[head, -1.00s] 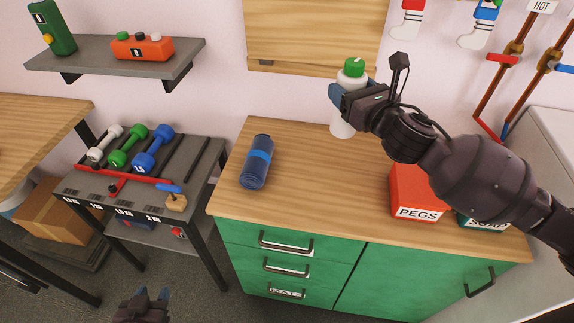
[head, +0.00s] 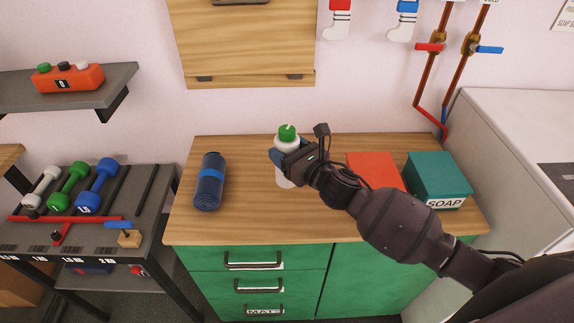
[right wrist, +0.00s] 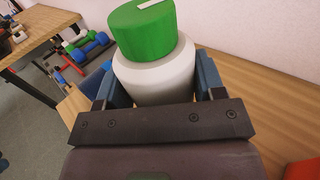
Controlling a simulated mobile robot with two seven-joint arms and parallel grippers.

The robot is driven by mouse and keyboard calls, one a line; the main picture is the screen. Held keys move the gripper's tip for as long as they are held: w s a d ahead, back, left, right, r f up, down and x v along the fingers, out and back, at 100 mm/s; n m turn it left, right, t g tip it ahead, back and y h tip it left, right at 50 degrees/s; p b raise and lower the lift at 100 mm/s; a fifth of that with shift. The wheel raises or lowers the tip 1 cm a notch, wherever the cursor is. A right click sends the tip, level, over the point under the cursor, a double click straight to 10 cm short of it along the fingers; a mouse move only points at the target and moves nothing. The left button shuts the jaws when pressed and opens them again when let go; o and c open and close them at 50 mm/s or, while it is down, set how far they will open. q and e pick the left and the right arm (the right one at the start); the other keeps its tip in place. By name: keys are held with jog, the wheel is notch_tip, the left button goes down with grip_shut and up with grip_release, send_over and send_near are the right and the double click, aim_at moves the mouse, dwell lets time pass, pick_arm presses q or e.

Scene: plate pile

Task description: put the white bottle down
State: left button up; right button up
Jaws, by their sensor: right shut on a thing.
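The white bottle (head: 287,146) has a green cap and stands upright at the middle of the wooden counter (head: 250,222). My right gripper (head: 279,160) is shut around its body, with the arm coming in from the right. In the right wrist view the bottle (right wrist: 155,78) sits between the two blue fingers of the gripper (right wrist: 153,88). The bottle's base seems at or very near the counter top; I cannot tell whether it touches. My left gripper does not show in the head view now.
A red box (head: 374,170) and a teal SOAP box (head: 438,178) stand to the right, partly behind my arm. A dumbbell rack (head: 80,220) is at the left. The counter front is clear.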

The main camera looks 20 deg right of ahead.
notch_tip(320, 180, down, 4)
jog(key=shift+f+b, duration=0.15)
jog(key=shift+b, duration=0.2)
jog(key=shift+f, duration=0.15)
jog(key=shift+f, duration=0.2)
jog(key=o, duration=1.2)
